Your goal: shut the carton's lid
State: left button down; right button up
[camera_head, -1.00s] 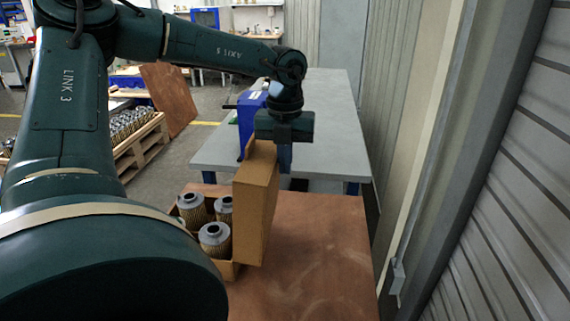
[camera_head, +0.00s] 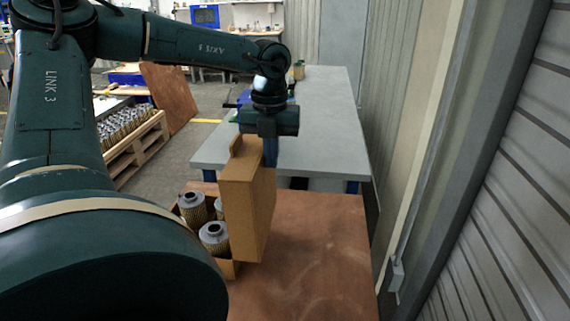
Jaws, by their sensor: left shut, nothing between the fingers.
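The carton (camera_head: 232,268) stands on the brown table, partly hidden behind my left arm, with several filter cartridges (camera_head: 214,238) showing inside. Its cardboard lid (camera_head: 250,214) stands up on the carton's right side, tilted a little to the left over the cartridges. My left gripper (camera_head: 270,163) points down at the lid's right, outer side, near its top edge. Its fingers are shut with nothing between them; they look close against the lid, but contact is hard to tell. My right gripper is not in view.
The brown table (camera_head: 320,255) is clear right of the carton. A grey table (camera_head: 325,125) stands behind it, with a blue item (camera_head: 243,97) on it. A pallet of cartridges (camera_head: 138,150) is at the left. A ribbed wall (camera_head: 500,200) runs along the right.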

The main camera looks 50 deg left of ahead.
aim_at(241, 149)
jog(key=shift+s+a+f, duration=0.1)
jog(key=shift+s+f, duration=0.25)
pick_arm(q)
jog(key=shift+s+a+r+p, duration=0.2)
jog(key=shift+s+a, duration=0.2)
jog(key=shift+a, duration=0.1)
jog(key=shift+s+a+r+p, duration=0.15)
jog(key=shift+s+a, duration=0.25)
jog(key=shift+a, duration=0.05)
jog(key=shift+s+a, duration=0.15)
jog(key=shift+a, duration=0.05)
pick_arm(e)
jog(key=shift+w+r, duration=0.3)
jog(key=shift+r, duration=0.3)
pick_arm(q)
jog(key=shift+s+a+r+p, duration=0.2)
jog(key=shift+s+a+p, duration=0.15)
jog(key=shift+s+a, duration=0.65)
jog(key=shift+a, duration=0.15)
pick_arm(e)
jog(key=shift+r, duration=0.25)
pick_arm(q)
jog(key=shift+a, duration=0.1)
